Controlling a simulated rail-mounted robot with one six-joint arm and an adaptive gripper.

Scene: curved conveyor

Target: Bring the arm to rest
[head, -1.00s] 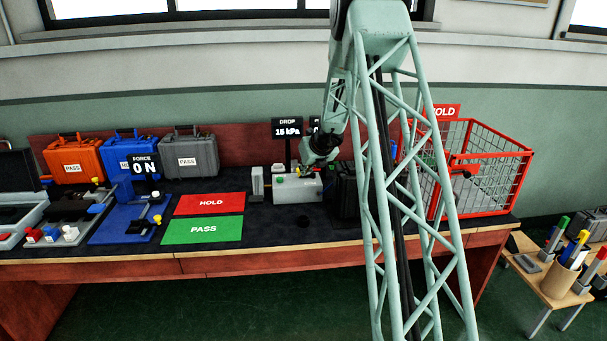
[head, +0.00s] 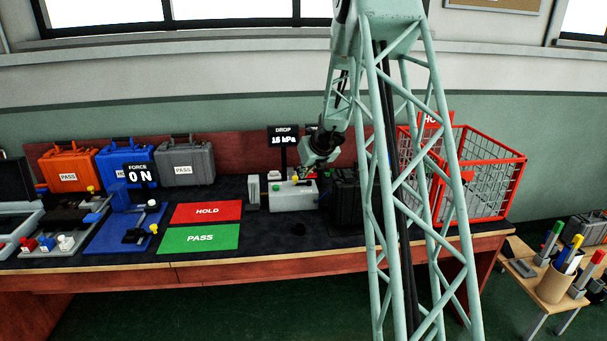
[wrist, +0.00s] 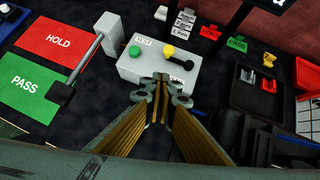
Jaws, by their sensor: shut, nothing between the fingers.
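My gripper (wrist: 162,88) shows in the wrist view with its two fingers together and nothing between them. It hangs above the near side of the grey test box (wrist: 150,65), which has a green button and a yellow knob with a black lever. In the head view my arm reaches over the bench, and its wrist end is just above and behind the same grey box (head: 290,200). The fingertips are too small to make out in the head view.
A red HOLD mat (head: 207,211) and a green PASS mat (head: 198,239) lie left of the box. A black case (head: 345,203) stands right of it, then a red wire basket (head: 490,185). Orange (head: 70,165), blue and grey cases line the back left. The front bench strip is clear.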

